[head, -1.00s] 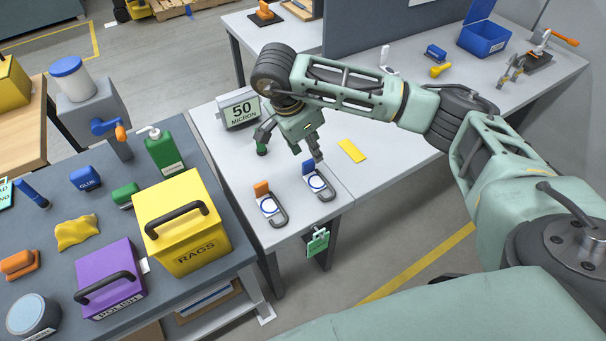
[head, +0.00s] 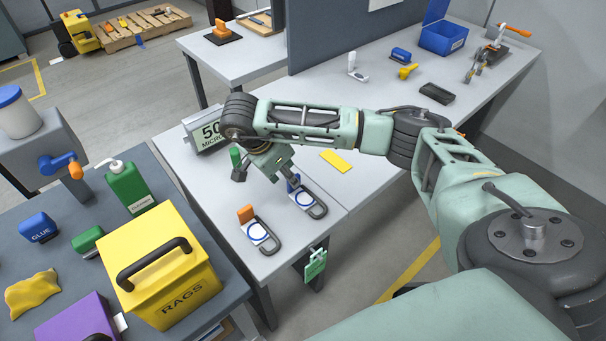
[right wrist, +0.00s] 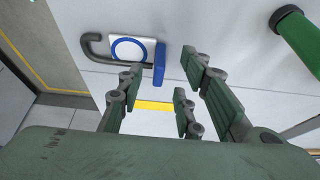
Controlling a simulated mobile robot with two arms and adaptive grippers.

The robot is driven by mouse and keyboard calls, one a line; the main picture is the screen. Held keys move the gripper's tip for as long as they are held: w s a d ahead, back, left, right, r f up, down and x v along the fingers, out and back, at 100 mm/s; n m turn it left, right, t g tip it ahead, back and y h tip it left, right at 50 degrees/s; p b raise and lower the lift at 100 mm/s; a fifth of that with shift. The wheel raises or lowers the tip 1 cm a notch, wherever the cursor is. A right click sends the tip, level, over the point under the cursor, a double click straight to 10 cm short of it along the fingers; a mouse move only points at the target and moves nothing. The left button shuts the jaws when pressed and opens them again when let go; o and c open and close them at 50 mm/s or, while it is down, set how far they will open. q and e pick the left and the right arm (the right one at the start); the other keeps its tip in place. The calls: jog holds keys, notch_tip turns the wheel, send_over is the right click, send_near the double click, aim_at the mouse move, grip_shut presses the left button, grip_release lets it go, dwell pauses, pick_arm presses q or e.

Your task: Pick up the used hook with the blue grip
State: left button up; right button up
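The hook with the blue grip (head: 307,201) lies on the light table near its front edge, with a white plate, blue ring and grey hook end. Its blue grip (right wrist: 160,62) shows upright in the right wrist view. My right gripper (head: 267,171) is above the table, just behind the blue grip, and one finger partly hides it. In the right wrist view my right gripper (right wrist: 167,88) is open, with the blue grip near its fingertips and nothing held; contact cannot be told. My left gripper is in neither current view.
A hook with an orange grip (head: 262,236) lies to the left. A green cylinder (right wrist: 298,42) stands near my right gripper. The yellow rags box (head: 160,285) is at front left.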

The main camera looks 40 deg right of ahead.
aim_at(308, 196)
jog(key=shift+p+x, duration=0.4)
jog(key=shift+x, duration=1.45)
grip_shut()
